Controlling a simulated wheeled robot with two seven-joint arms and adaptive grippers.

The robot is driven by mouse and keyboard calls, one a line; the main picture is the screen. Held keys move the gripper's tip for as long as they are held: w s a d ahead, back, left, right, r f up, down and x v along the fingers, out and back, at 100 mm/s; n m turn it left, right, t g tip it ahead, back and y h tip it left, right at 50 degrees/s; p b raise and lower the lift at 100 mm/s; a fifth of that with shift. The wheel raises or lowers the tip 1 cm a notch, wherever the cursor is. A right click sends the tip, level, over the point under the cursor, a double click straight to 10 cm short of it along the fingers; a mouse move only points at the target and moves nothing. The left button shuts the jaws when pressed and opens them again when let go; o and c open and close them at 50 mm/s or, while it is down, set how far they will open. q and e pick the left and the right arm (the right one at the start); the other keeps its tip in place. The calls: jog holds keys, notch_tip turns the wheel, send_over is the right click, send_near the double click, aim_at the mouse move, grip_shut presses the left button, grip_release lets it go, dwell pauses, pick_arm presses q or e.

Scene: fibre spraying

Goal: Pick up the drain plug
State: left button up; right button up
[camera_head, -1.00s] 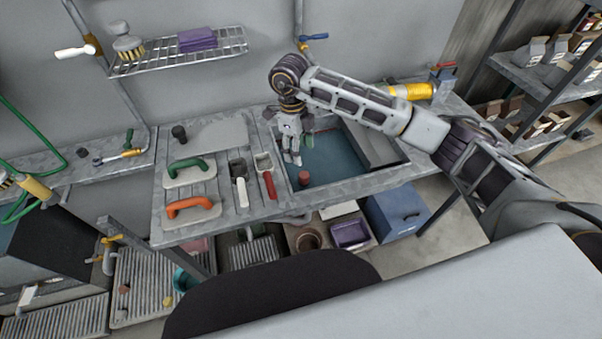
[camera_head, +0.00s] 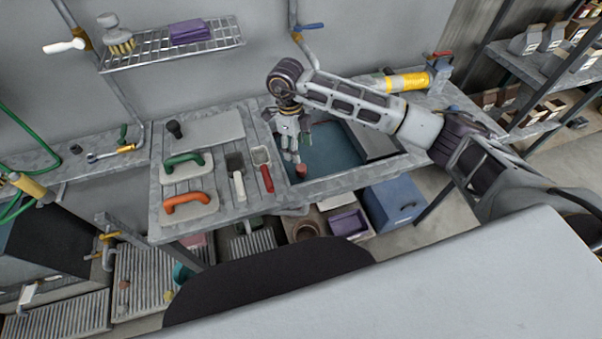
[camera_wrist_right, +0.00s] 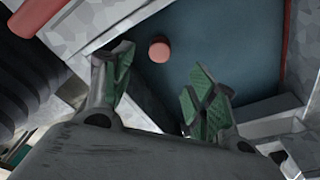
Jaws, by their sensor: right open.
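The drain plug looks to be a small reddish cylinder (camera_head: 300,171) near the front left of the sink basin (camera_head: 335,150). In the right wrist view the plug (camera_wrist_right: 159,51) shows as a round red top on the blue-grey basin floor. My right gripper (camera_head: 297,153) reaches down into the basin, just behind the plug. In the right wrist view my right gripper (camera_wrist_right: 163,80) is open, its green-padded fingers apart. The plug lies beyond the gap between the fingertips, and nothing is held. My left gripper is not in view.
Left of the basin, the counter holds a green-handled tool (camera_head: 184,163), an orange-handled tool (camera_head: 187,201), and white-handled (camera_head: 239,186) and red-handled (camera_head: 267,178) tools. A wire shelf (camera_head: 165,48) hangs above. The basin's rim is close around the gripper.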

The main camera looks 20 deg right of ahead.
aim_at(301, 167)
notch_tip(301, 167, down, 3)
jog(key=shift+s+d+f, duration=0.1)
jog(key=shift+s+f, duration=0.05)
jog(key=shift+f, duration=0.55)
jog(key=shift+d+f, duration=0.1)
jog(key=shift+s+d+f+p, duration=0.1)
jog(key=shift+f+p, duration=0.1)
jog(key=shift+f, duration=0.8)
jog(key=shift+s+d+f+p, duration=0.1)
jog(key=shift+f+p, duration=0.05)
jog(key=shift+f, duration=1.6)
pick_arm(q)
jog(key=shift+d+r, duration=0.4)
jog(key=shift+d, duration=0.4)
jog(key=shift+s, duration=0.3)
